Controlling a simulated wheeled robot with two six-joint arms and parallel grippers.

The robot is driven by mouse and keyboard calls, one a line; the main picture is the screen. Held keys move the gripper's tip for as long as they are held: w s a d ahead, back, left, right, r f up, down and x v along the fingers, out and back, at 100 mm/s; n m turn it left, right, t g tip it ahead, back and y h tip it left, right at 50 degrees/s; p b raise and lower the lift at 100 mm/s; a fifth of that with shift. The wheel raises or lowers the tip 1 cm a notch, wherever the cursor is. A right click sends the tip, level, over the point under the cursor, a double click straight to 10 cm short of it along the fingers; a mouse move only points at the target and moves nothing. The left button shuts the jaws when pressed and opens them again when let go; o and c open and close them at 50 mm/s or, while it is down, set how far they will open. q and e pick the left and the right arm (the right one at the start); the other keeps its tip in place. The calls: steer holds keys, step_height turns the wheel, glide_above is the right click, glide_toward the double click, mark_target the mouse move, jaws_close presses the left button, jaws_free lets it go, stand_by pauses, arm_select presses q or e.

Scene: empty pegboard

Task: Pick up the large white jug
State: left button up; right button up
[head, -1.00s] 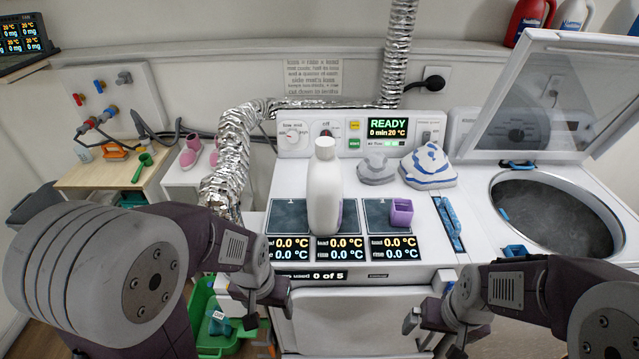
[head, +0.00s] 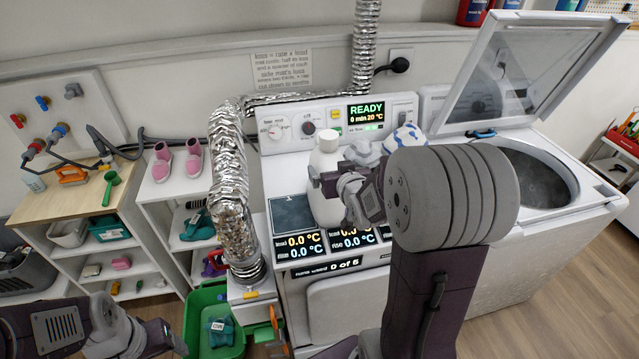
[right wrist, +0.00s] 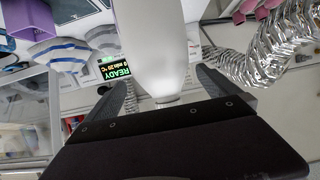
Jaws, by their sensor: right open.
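The large white jug (head: 322,150) stands upright on the dryer top, in front of the control panel. My right gripper (head: 326,178) is at the jug's right side in the head view, near its upper body. In the right wrist view the jug (right wrist: 150,45) fills the space between the two open fingers of my right gripper (right wrist: 168,92). Whether the fingers touch it I cannot tell. My left arm shows at the lower left of the head view, and its gripper (head: 165,338) is partly cut off; its jaw state is unclear.
A silver duct (head: 230,190) rises left of the jug. A grey cloth bundle (head: 362,153) and a blue-white one (head: 405,138) lie behind my right arm. The purple box (right wrist: 30,18) shows in the right wrist view. The washer lid (head: 525,70) stands open at right.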

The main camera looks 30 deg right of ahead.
steer(key=shift+w+a+f, duration=0.15)
steer(key=shift+w+f, duration=0.1)
steer(key=shift+w, duration=0.5)
steer(key=p+x, duration=0.1)
steer(key=x, duration=0.4)
steer(key=shift+s, duration=0.1)
steer(key=shift+f, duration=0.15)
steer(key=shift+c, duration=0.7)
steer(key=c, duration=1.5)
steer(key=shift+c, duration=1.3)
steer(key=shift+r, duration=0.3)
